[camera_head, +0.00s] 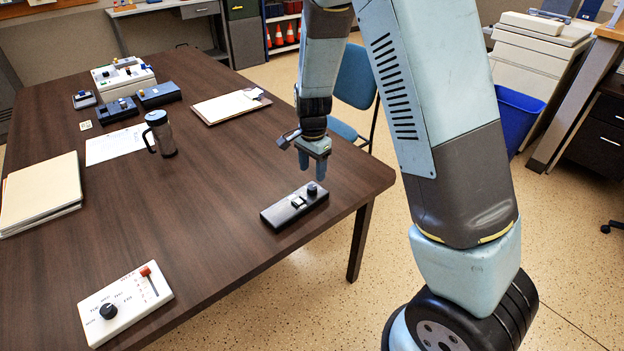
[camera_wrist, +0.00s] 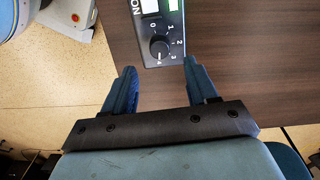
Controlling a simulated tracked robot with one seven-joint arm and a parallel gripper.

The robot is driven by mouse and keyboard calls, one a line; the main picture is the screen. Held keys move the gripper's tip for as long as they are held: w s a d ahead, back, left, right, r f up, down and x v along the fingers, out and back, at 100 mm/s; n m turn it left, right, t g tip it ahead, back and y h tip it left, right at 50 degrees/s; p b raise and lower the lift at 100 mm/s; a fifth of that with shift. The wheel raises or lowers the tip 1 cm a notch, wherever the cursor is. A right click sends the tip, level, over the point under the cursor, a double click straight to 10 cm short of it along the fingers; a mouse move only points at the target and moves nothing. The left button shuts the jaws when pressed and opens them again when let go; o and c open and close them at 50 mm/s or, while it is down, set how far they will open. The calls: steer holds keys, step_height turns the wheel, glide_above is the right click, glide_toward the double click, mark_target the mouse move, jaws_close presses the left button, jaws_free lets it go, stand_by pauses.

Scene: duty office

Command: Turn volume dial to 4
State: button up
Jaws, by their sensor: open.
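A dark control box (camera_head: 285,212) lies near the table's right edge, with a round black dial (camera_head: 312,188) at its far right end. In the wrist view the dial (camera_wrist: 159,47) is ringed by the numerals 0 to 4. Its pointer is too small to read surely. A white rocker-like part (camera_head: 297,202) sits beside the dial. My gripper (camera_head: 313,172) points down above the dial end of the box. In the wrist view my gripper (camera_wrist: 160,66) is open and empty, its blue fingers apart, with the dial ahead between their tips and not touched.
A white box (camera_head: 126,302) with a black knob and red slider lies at the near left. A glass mug (camera_head: 163,136), clipboard (camera_head: 230,106), folders (camera_head: 40,190) and several devices stand farther back. The table around the dark box is clear.

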mark_target(312, 187)
step_height(312, 187, up, 7)
stand_by(0.3)
steer(key=shift+r, duration=0.15)
steer(key=s+d+r+n+t+y, duration=0.1)
steer(key=s+d+r+n, duration=0.1)
steer(key=s+d+r, duration=0.45)
steer(key=s+d+r+n+t+y, duration=0.1)
steer(key=s+d+r+n, duration=0.25)
steer(key=r, duration=0.55)
steer(key=s+d+r+n+t+h, duration=0.1)
steer(key=s+d+r+n, duration=0.1)
steer(key=s, duration=0.5)
steer(key=s+d+r+n+t+h, duration=0.1)
steer(key=s+d+r+n+t, duration=0.1)
steer(key=s+d+r, duration=0.3)
steer(key=shift+s+r+t, duration=0.3)
steer(key=shift+s, duration=1.4)
steer(key=shift+d+n, duration=0.1)
steer(key=shift+n, duration=0.15)
